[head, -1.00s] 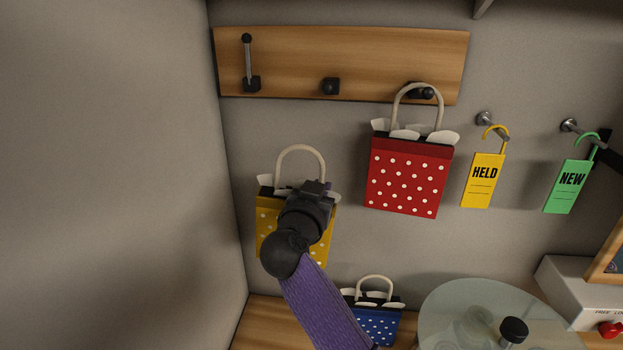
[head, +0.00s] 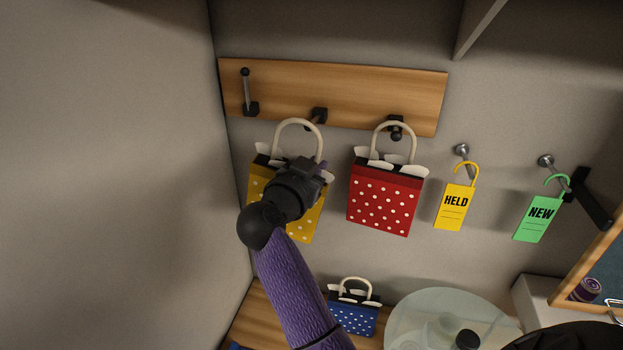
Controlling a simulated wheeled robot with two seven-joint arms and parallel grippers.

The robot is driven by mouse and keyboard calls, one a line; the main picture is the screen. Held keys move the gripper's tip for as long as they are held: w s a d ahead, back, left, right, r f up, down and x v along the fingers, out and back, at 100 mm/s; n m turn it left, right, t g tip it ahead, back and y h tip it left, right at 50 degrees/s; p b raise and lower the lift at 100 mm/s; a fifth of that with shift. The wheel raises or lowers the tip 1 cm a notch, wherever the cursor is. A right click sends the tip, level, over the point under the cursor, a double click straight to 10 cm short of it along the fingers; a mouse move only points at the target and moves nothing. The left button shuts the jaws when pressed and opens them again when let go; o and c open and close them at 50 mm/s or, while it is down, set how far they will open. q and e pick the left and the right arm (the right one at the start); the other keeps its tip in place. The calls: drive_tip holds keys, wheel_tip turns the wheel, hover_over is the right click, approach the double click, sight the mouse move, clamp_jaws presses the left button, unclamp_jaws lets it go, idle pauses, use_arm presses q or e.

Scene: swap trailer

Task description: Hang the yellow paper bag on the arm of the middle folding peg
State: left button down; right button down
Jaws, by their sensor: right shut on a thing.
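The yellow polka-dot paper bag (head: 312,226) is upright in front of the wall, its pale loop handle on top. My right gripper (head: 308,172) is shut on the bag and covers much of its upper front. The middle folding peg (head: 318,117) is black, on the wooden board (head: 350,88), with its arm folded down pointing outward. The top of the bag's handle overlaps the peg's left side in the picture; I cannot tell whether the loop is around the arm. My left gripper is not in view.
The left peg (head: 248,95) is folded up. A red bag (head: 385,200) hangs at the right peg (head: 396,130). Yellow (head: 455,207) and green (head: 539,218) tags hang farther right. A blue bag (head: 352,315) stands below near a round glass table (head: 410,310).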

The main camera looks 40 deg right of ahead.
drive_tip(key=w+d+f+b, duration=0.2)
drive_tip(key=w+d+b, duration=0.4)
drive_tip(key=d, duration=0.1)
drive_tip(key=shift+d+f, duration=0.2)
drive_tip(key=shift+f, duration=0.05)
idle(0.5)
idle(0.5)
drive_tip(key=c, duration=0.6)
unclamp_jaws()
drive_tip(key=shift+c, duration=0.2)
